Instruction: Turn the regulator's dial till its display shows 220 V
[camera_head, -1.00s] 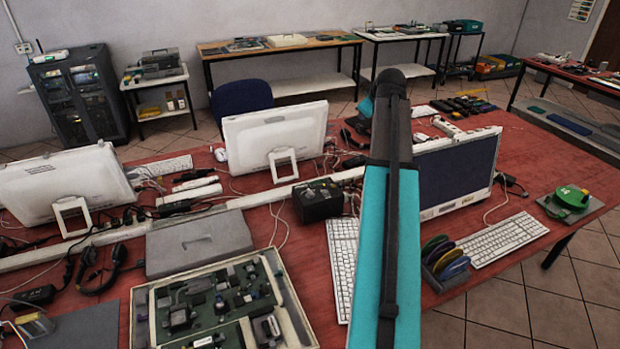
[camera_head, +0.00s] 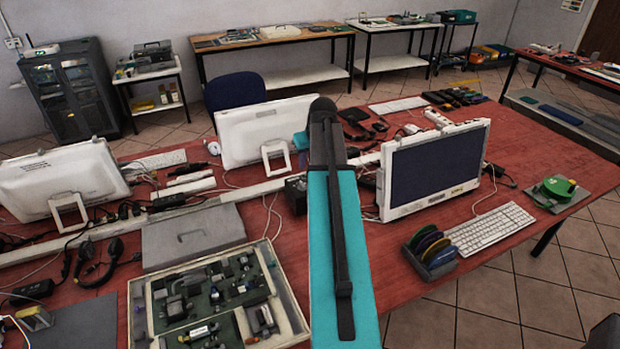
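A black box (camera_head: 294,194) stands on the red table just left of my teal arm link. It may be the regulator, but most of it is hidden behind the link. I can make out neither a dial nor a display reading on it. My teal arm reaches up through the middle of the view, and a further teal part of it shows beyond the tall black joint. My gripper does not show; the arm appears to hide it.
An open case of small parts (camera_head: 139,312), a closed grey case (camera_head: 190,238) and headphones (camera_head: 97,262) lie left of the arm. Monitors (camera_head: 436,168) stand along the table. A disc rack (camera_head: 430,262), white keyboard (camera_head: 490,229) and green reel (camera_head: 556,190) are at right.

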